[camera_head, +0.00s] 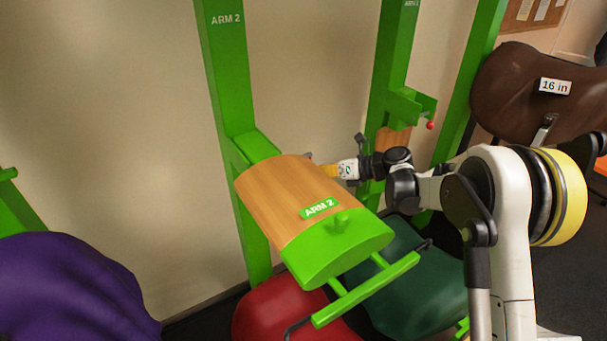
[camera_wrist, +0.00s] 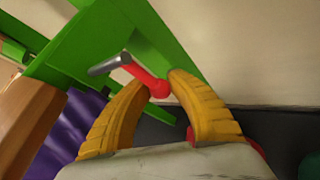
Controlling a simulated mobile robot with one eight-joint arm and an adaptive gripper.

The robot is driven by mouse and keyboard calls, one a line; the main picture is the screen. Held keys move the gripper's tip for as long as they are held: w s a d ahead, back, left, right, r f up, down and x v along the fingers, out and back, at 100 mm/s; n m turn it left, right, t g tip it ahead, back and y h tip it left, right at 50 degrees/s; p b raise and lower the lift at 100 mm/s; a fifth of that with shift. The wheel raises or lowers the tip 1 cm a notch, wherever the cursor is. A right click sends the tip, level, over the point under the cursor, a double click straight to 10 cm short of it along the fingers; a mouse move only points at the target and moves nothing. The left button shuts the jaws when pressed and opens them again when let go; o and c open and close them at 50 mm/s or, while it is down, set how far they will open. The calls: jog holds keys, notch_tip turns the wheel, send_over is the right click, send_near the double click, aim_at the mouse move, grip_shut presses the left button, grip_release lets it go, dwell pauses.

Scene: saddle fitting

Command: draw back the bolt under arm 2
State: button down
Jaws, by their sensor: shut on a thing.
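Arm 2 (camera_head: 285,195) is a wooden-topped saddle rack arm with a green front plate and an "ARM 2" label, fixed to a green post (camera_head: 226,75). My gripper (camera_head: 322,165) is behind its right side in the head view, its tips partly hidden. In the wrist view the yellow fingers of my gripper (camera_wrist: 163,82) are shut on the red handle of the bolt (camera_wrist: 148,80). The bolt's grey metal pin (camera_wrist: 110,64) sticks out to the left, by the green bracket. How far the bolt is drawn cannot be told.
A purple saddle (camera_head: 70,290) is at lower left, with red (camera_head: 285,305) and dark green (camera_head: 410,285) ones below the arm. Another green post (camera_head: 390,70) and a brown saddle (camera_head: 530,90) marked "16 in" stand to the right. The wall is close behind.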

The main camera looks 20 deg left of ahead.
jog(key=shift+w+d, duration=1.05)
jog(key=shift+w, duration=0.2)
jog(key=c, duration=1.2)
grip_release()
jog(key=shift+c, duration=0.2)
jog(key=v, duration=1.2)
jog(key=shift+s, duration=0.15)
